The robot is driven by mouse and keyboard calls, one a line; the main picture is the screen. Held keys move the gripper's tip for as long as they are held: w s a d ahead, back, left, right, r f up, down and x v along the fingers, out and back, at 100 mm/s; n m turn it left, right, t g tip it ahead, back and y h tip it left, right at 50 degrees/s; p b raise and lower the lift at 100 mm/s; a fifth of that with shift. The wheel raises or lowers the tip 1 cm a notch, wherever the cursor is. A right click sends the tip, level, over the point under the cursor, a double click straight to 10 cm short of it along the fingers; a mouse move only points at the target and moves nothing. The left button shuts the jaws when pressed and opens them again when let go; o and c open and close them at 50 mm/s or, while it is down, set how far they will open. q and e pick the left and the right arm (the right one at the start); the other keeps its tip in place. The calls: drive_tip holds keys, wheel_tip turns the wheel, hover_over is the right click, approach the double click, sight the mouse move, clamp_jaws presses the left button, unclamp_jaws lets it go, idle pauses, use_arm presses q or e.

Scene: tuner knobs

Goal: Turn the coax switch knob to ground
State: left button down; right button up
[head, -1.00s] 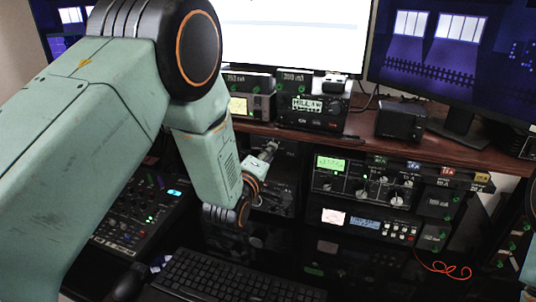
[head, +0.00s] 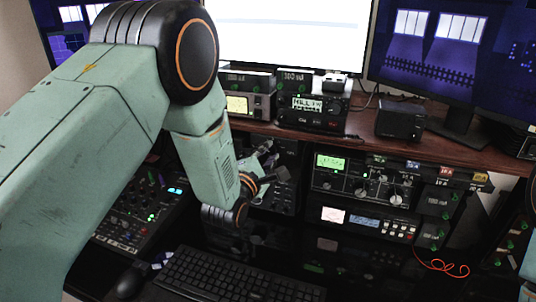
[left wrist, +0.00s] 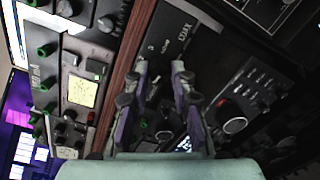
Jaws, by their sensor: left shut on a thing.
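The coax switch panel (left wrist: 182,28), dark with pale lettering, sits under the wooden shelf edge in the left wrist view. My left gripper (left wrist: 160,70) reaches to this panel, its two fingers a little apart at the tips. It is shut on the coax switch knob, which is mostly hidden between the fingertips. I cannot read where the knob's pointer stands. In the head view my left gripper (head: 273,162) is at the rack below the shelf, left of the green-lit tuner, and my forearm covers part of the rack. My right gripper is not in view; only a bit of my right arm shows at the right edge.
A tuner with a green meter (head: 330,161) and several knobs is right of the gripper. A radio (head: 311,110) stands on the wooden shelf (head: 380,135) above. A keyboard (head: 235,277) and a mixer (head: 140,208) lie below.

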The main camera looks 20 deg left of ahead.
use_arm(q)
drive_tip(key=shift+n, duration=0.3)
idle(0.4)
drive_tip(key=c, duration=1.1)
unclamp_jaws()
drive_tip(key=s, duration=0.8)
drive_tip(key=s+a, duration=0.1)
drive_tip(key=s, duration=0.3)
drive_tip(key=shift+r, duration=0.1)
